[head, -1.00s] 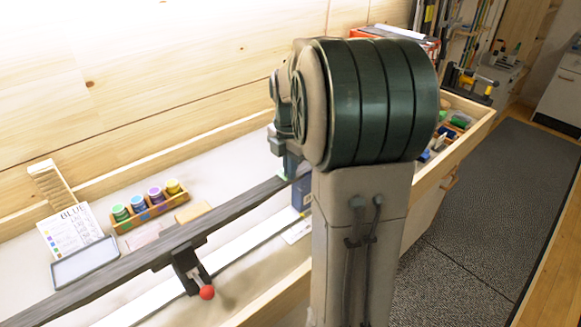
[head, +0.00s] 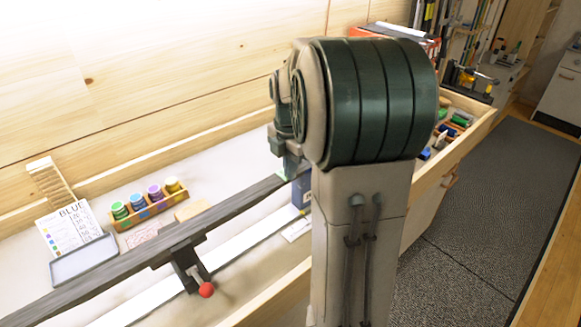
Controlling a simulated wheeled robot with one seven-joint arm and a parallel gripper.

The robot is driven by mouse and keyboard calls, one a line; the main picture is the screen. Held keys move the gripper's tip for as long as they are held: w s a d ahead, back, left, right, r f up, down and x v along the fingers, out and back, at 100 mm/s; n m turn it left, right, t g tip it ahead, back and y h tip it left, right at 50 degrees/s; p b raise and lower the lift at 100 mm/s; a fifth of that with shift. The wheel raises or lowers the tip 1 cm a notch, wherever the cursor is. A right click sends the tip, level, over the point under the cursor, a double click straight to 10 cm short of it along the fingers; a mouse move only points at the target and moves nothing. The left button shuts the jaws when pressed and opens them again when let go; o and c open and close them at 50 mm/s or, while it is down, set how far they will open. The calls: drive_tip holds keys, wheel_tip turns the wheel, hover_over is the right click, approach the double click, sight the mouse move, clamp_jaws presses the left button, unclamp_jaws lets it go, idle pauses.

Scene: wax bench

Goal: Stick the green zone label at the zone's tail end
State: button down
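A long dark ski-like bar (head: 120,254) runs from the lower left up to my arm and is held on a black clamp (head: 186,267) with a red knob. A small light-green patch (head: 283,176) shows at the bar's far right end, just under my gripper; I cannot tell whether it is the label or whether it touches the bar. My gripper (head: 290,168) points down at that end, mostly hidden behind my own arm. Its fingertips are too small and covered to show whether they are open or shut.
A wooden rack of coloured jars (head: 148,207), a BLUE chart card (head: 68,230), a grey tray (head: 84,262) and a tan block (head: 190,210) stand on the bench. A dark blue box (head: 302,190) is beside my arm. Small coloured items lie in the right-hand bin (head: 455,125).

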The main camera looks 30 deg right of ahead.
drive_tip(key=shift+f, duration=0.15)
idle(0.8)
drive_tip(key=c, duration=1.6)
unclamp_jaws()
drive_tip(key=o, duration=0.3)
drive_tip(key=shift+r+p, duration=2.45)
drive_tip(key=shift+r, duration=0.65)
